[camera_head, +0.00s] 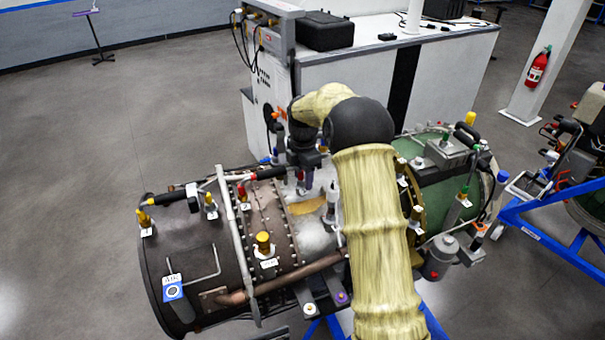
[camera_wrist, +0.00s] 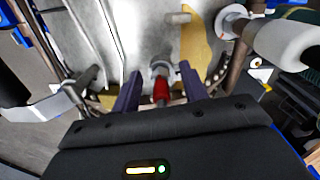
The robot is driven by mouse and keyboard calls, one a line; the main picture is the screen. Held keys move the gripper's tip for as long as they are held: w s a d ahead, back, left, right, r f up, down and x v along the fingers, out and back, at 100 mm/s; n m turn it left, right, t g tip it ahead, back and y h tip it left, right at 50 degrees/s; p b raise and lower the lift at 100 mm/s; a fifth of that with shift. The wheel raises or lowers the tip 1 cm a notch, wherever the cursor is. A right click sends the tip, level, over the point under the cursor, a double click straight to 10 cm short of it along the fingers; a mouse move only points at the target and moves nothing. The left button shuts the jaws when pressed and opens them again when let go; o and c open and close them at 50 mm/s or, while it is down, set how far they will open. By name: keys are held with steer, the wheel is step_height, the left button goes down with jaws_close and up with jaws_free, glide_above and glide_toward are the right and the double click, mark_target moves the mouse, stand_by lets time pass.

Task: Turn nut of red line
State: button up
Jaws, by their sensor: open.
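In the wrist view a short red line (camera_wrist: 161,92) runs between my two fingers, with a grey metal nut (camera_wrist: 159,68) at its far end, against the pale engine casing. My gripper (camera_wrist: 159,78) is open, one dark purple finger on each side of the red line. I cannot tell whether either finger touches it. In the head view my gripper (camera_head: 303,185) points down at the top of the turbine engine (camera_head: 190,255). The nut between the fingers cannot be made out there. A red-ended black fitting (camera_head: 268,173) shows just left of my gripper.
Pipes, brackets and yellow-capped fittings (camera_head: 263,243) crowd the engine around my gripper. A white cabinet (camera_head: 360,75) with a black case (camera_head: 324,31) stands behind. A blue stand (camera_head: 560,240) is at the right.

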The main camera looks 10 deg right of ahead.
steer(key=shift+s+a+r, duration=0.1)
steer(key=shift+s, duration=0.05)
steer(key=c, duration=0.3)
jaws_close()
steer(key=shift+m, duration=0.5)
steer(key=m, duration=0.3)
steer(key=shift+b, duration=0.35)
steer(key=shift+m, duration=1.8)
steer(key=shift+s, duration=0.1)
